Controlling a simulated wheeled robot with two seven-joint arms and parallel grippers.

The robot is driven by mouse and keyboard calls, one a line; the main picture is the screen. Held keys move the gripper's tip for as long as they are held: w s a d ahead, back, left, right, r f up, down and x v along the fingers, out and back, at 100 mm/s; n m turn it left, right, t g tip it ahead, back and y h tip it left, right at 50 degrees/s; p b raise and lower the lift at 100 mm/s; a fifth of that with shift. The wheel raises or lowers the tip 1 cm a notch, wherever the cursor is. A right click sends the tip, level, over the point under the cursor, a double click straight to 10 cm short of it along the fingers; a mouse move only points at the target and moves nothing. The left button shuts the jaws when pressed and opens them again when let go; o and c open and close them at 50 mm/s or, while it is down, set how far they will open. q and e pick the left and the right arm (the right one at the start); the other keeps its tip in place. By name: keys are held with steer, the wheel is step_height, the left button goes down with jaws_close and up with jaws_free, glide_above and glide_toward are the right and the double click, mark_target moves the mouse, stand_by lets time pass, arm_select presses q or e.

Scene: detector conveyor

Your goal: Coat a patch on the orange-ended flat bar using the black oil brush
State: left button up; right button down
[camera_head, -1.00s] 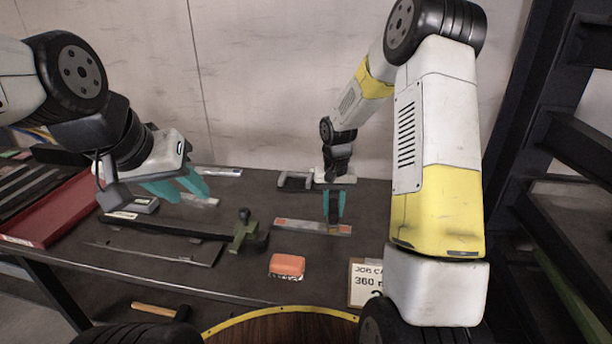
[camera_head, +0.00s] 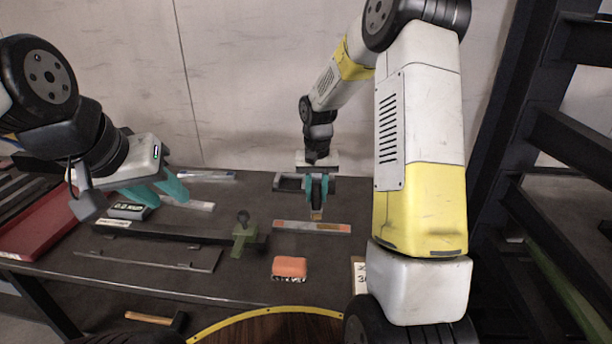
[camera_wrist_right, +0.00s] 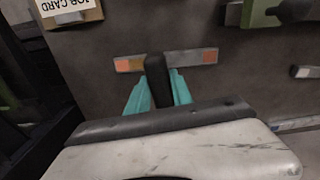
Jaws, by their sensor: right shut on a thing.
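The flat bar (camera_head: 295,226) is grey with orange ends and lies on the dark bench in the head view; it also shows in the right wrist view (camera_wrist_right: 182,59). My right gripper (camera_head: 318,187) has teal fingers and is shut on the black oil brush (camera_wrist_right: 158,82). In the head view the brush's tan tip (camera_head: 317,214) points down by the bar's far edge, right of its middle. I cannot tell whether it touches. The wrist view shows the dark handle overlapping the bar's lower edge. My left gripper (camera_head: 157,188) is open and empty over the bench's left side.
An orange block (camera_head: 289,267) sits in front of the bar. A green clamp-like piece (camera_head: 244,236) stands left of it. A grey bracket (camera_head: 289,182) lies behind. A job card (camera_wrist_right: 68,8) shows in the wrist view. A red tray (camera_head: 50,221) is far left.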

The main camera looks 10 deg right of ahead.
steer(key=shift+r, duration=1.6)
